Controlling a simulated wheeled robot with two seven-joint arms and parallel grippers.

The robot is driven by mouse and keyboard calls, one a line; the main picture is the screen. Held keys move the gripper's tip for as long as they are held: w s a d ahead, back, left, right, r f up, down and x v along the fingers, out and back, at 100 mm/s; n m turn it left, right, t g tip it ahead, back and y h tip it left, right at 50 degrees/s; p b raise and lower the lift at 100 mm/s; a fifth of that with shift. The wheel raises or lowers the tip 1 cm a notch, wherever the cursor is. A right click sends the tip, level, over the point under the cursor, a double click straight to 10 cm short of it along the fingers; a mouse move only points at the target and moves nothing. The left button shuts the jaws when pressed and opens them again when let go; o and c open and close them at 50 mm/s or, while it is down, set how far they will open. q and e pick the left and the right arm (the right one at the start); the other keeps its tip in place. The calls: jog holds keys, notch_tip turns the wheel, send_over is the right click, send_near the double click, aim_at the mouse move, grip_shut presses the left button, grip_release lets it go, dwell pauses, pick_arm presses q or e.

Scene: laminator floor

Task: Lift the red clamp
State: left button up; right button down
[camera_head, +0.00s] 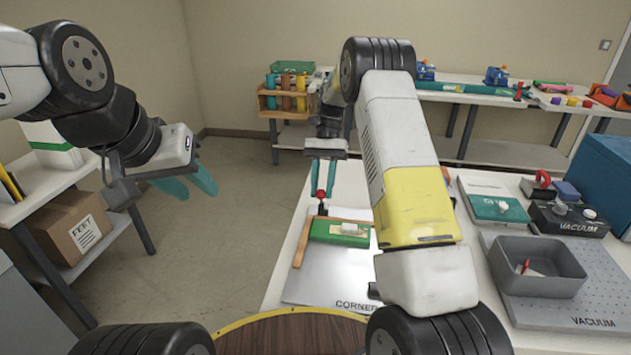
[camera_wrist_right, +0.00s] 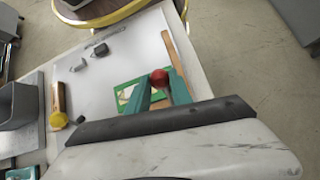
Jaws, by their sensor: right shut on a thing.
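The red clamp (camera_head: 320,196) shows as a red knob above a small dark stem, by the left end of the green block in the head view. My right gripper (camera_head: 324,188) is above the table, pointing down, with its teal fingers shut on the red knob. In the right wrist view the red clamp (camera_wrist_right: 159,78) sits between the fingertips (camera_wrist_right: 160,84). The fingers hide part of it. I cannot tell whether its foot touches what lies below. My left gripper (camera_head: 190,182) is empty, fingers apart, over the floor at the left.
A green block (camera_head: 340,234) lies by wooden rails (camera_head: 302,244) on a white board (camera_head: 325,278) marked CORNER. A grey tray (camera_head: 540,270) and a VACUUM box (camera_head: 566,217) stand to the right. A cardboard box (camera_head: 75,225) is on the left shelf. Floor between is clear.

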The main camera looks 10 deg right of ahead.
jog(key=shift+w+d+r+g, duration=0.1)
jog(key=shift+w+g, duration=0.25)
jog(key=shift+g, duration=0.05)
jog(key=c, duration=1.1)
grip_release()
jog(key=shift+r, duration=0.1)
jog(key=shift+r, duration=0.25)
jog(key=r, duration=0.3)
jog(key=shift+s, duration=0.35)
jog(key=s+a, duration=0.1)
jog(key=s, duration=0.4)
jog(key=s+r, duration=0.1)
jog(key=s, duration=0.4)
jog(key=s+a, duration=0.1)
jog(key=s, duration=0.4)
jog(key=shift+a+r, duration=0.2)
jog(key=shift+a, duration=0.1)
